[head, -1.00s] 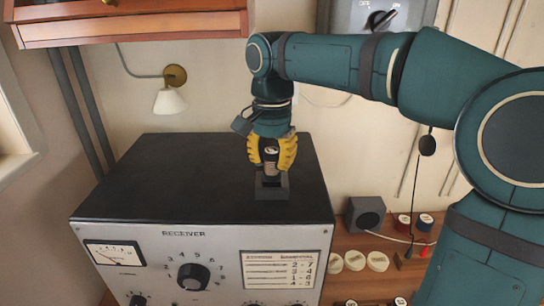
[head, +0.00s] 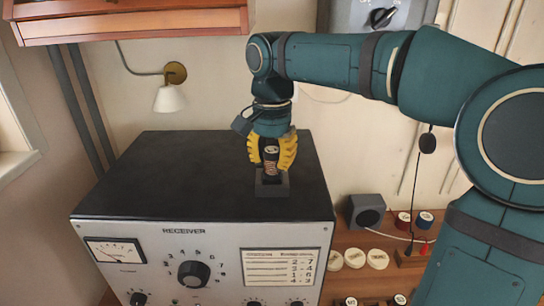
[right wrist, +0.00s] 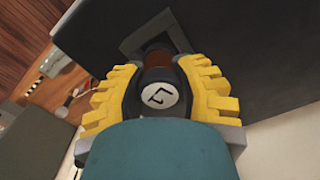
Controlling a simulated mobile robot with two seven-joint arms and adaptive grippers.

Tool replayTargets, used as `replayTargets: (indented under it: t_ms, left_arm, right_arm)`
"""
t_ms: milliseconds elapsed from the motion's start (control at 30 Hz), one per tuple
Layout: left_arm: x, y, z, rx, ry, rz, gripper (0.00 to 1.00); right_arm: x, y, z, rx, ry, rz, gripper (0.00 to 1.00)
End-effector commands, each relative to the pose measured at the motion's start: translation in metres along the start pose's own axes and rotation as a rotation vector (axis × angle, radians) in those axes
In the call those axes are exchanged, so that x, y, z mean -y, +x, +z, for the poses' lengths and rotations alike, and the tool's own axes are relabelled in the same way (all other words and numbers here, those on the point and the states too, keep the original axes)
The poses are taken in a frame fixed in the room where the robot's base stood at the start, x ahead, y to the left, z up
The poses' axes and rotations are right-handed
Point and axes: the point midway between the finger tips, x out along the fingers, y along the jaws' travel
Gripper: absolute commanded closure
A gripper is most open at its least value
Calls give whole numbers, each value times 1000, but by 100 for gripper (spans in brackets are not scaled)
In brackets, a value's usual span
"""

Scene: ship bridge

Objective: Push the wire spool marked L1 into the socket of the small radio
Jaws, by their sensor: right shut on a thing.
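My right gripper (head: 271,155) points down over the top of the receiver (head: 190,165). Its yellow fingers are shut on a black spool (head: 271,148) with a copper-brown winding and a round white label. In the right wrist view the label (right wrist: 160,96) bears a dark mark that I cannot read for sure. The spool stands about upright over a small grey square socket block (head: 272,187) on the receiver's black top. The block's frame (right wrist: 133,42) also shows in the right wrist view. The spool's lower end meets the opening; its depth inside is hidden. My left gripper is out of view.
On the wooden shelf right of the receiver are a grey box (head: 366,211), red and blue spools (head: 403,220) and several white-topped pieces (head: 355,258). A wall lamp (head: 168,98) hangs behind. A wooden cabinet (head: 130,22) overhangs at upper left. The receiver's left top is clear.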

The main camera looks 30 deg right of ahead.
Motion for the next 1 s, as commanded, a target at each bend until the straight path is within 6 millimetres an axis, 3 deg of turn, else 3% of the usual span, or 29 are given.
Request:
replayTargets:
  t_ms: [1000]
  left_arm:
    - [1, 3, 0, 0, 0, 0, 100]
  right_arm:
    - [0, 7, 0, 0, 0, -1, 100]
